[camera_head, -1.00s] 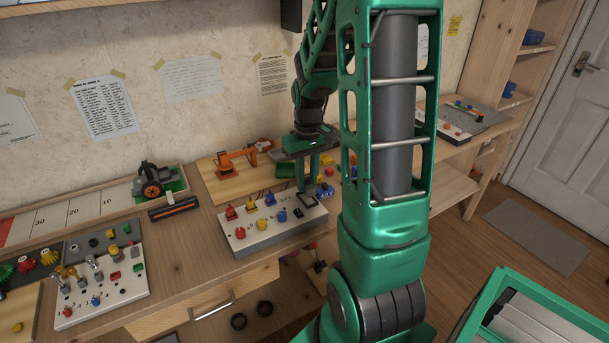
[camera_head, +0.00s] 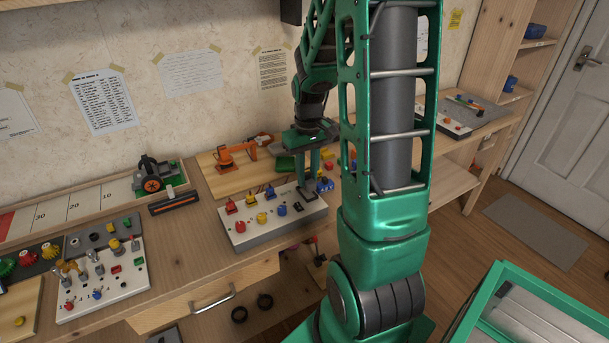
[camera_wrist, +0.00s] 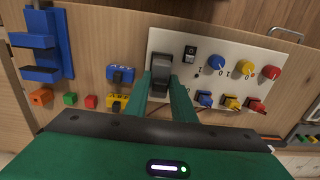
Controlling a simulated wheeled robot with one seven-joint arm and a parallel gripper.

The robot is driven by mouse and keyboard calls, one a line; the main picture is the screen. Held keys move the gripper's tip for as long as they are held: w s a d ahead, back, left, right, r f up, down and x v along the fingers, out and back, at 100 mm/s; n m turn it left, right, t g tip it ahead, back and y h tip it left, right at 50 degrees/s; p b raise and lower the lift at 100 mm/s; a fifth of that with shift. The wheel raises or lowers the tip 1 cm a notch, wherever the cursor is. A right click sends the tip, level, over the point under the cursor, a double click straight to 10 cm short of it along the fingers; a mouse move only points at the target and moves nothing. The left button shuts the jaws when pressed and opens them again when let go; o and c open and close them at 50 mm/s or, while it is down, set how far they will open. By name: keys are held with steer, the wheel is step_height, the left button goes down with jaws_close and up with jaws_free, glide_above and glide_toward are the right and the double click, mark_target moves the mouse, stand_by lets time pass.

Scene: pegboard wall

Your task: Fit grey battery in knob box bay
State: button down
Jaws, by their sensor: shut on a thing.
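The knob box (camera_head: 262,232) is a white-topped panel on the bench, with red, yellow and blue knobs and levers. My gripper (camera_head: 308,188) points down over the box's right end. In the wrist view, my gripper (camera_wrist: 166,80) has its two green fingers on either side of the dark grey battery (camera_wrist: 161,66). The battery is at the left end of the box (camera_wrist: 210,88) in that view, beside the black rocker switch (camera_wrist: 190,52). The bay is hidden by the battery and fingers, and I cannot tell how deep the battery sits.
Blue and yellow blocks (camera_wrist: 119,76) and a tall blue holder (camera_wrist: 42,45) stand close beside the box. An orange toy arm (camera_head: 238,154) on a wooden board is behind it. Another panel with knobs (camera_head: 103,292) lies at left. Bare bench lies between the panels.

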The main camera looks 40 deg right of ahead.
mark_target(307, 173)
steer(key=shift+f, duration=1.45)
stand_by(2.0)
steer(key=c, duration=1.4)
jaws_free()
steer(key=shift+o, duration=0.6)
steer(key=shift+o, duration=1.3)
steer(key=shift+r, duration=0.1)
steer(key=shift+r, duration=3.4)
